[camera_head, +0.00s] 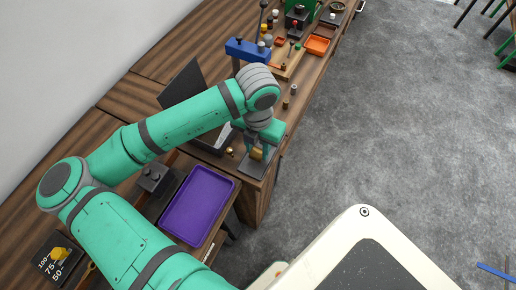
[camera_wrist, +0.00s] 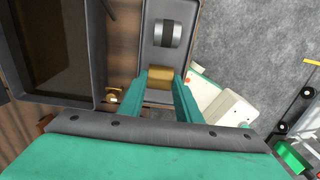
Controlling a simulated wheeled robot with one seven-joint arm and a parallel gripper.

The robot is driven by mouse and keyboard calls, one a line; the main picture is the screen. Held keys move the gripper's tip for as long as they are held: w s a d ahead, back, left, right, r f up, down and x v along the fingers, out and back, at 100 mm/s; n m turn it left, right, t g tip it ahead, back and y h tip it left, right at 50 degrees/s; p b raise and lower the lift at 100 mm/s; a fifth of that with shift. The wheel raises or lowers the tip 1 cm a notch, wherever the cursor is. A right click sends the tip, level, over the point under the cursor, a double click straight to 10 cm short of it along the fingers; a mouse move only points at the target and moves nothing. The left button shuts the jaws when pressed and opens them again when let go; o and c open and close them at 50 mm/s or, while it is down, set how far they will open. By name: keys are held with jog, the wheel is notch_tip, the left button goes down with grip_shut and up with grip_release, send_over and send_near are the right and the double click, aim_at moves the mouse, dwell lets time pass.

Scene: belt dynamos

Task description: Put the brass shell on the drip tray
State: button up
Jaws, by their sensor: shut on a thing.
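My gripper (camera_head: 257,153) is shut on the brass shell (camera_head: 257,154), a short gold cylinder. In the wrist view the shell (camera_wrist: 160,74) sits between the two green fingertips (camera_wrist: 160,80). Below it at the bench edge is a narrow grey tray (camera_head: 250,169), with its rim visible in the wrist view (camera_wrist: 148,45). A silver cylinder with a black band (camera_wrist: 167,34) lies in that tray. I cannot tell whether the shell touches the tray. A purple tray (camera_head: 167,222) lies lower left; the pictures do not label which one is the drip tray.
A dark open case (camera_head: 208,143) stands left of my gripper, with a small brass part (camera_wrist: 113,96) beside it. A blue vise-like block (camera_head: 245,49), an orange bin (camera_head: 317,45) and several small parts stand farther along the bench.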

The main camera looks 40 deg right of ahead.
aim_at(257, 152)
jog(key=shift+a+f, duration=0.1)
jog(key=shift+f, duration=0.55)
jog(key=shift+s+f, duration=0.1)
jog(key=shift+f, duration=0.15)
jog(key=shift+f, duration=0.15)
jog(key=o, duration=0.9)
notch_tip(257, 152, up, 12)
jog(key=shift+r, duration=0.2)
